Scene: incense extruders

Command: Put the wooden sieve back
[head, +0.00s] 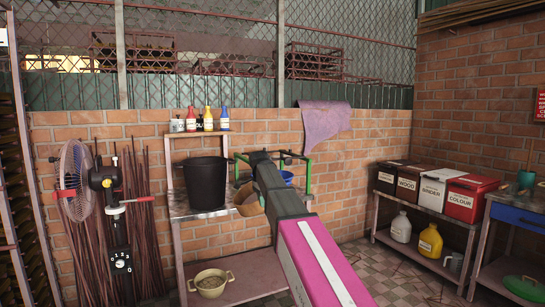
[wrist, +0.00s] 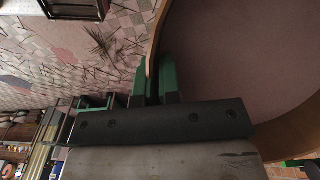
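The wooden sieve (wrist: 235,50) fills the right of the wrist view, with a thin round wooden rim and a flat brown-grey mesh. My gripper (wrist: 158,78) has its green fingers on either side of the rim and is shut on it. In the head view my pink and grey arm reaches toward the metal table and hides the gripper. A tan-brown piece (head: 248,202) shows beside my arm there; I cannot tell whether it is the sieve.
A black bucket (head: 206,184) stands on the metal table (head: 190,211), with a beige pot (head: 211,283) on its lower shelf. A fan (head: 76,180) stands left. Labelled boxes (head: 435,188) sit on the right shelf. Tiled floor (head: 385,265) is open between table and shelf.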

